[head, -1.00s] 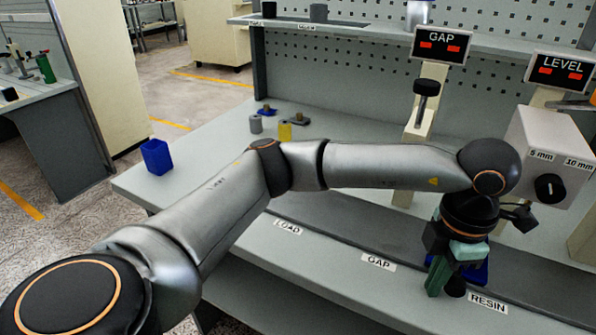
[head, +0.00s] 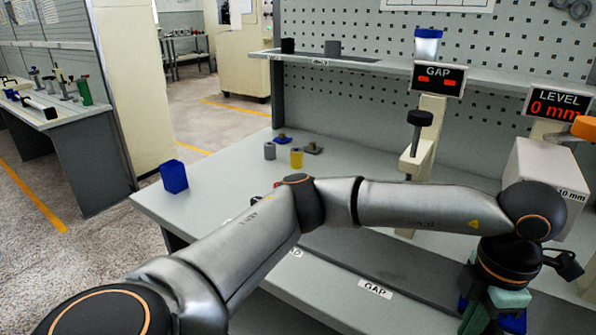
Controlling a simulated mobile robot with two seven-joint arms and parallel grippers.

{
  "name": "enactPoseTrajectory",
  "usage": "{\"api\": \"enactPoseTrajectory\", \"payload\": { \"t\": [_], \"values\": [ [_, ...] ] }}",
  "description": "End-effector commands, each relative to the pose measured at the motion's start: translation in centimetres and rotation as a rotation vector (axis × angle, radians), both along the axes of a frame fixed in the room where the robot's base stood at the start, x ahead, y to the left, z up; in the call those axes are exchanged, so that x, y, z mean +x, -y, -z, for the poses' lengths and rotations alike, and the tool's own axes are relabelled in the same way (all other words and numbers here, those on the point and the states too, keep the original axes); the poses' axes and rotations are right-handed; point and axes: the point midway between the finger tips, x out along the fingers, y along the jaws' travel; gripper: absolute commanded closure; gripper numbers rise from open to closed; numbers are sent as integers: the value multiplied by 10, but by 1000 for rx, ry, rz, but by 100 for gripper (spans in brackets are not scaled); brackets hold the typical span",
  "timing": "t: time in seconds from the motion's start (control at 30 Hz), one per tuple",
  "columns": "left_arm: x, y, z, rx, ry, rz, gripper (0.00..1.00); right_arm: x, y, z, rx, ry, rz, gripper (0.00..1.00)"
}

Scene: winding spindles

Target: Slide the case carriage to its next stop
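The case carriage appears as a blue piece (head: 514,323) at the lower right, on the dark track (head: 425,262) along the bench front. Most of it is hidden behind my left gripper (head: 488,316) and the lower picture edge. My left gripper points down at the carriage, its green fingers against or just in front of the blue. I cannot see whether they are closed on it. The LEVEL display (head: 557,104) reads 0 mm. My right gripper is out of view.
The GAP station (head: 421,140) and a pale box unit (head: 530,165) stand behind the track. A blue bin (head: 173,176), a grey cylinder (head: 270,151) and a yellow cylinder (head: 296,158) stand on the bench's left. My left arm crosses over the middle of the bench.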

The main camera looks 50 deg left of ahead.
Motion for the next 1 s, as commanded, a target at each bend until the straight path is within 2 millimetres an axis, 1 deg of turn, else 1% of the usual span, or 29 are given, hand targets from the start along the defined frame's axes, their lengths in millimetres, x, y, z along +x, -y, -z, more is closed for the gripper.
{"api": "enactPoseTrajectory", "payload": {
  "t": [0.23,0.37,1.0],
  "values": [
    [0,0,-1,-1,1,0,100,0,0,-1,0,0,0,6],
    [0,-1,-8,0,1,-1,100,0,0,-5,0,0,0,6],
    [-3,-11,-69,0,1,-1,100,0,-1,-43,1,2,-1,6]
  ]
}}
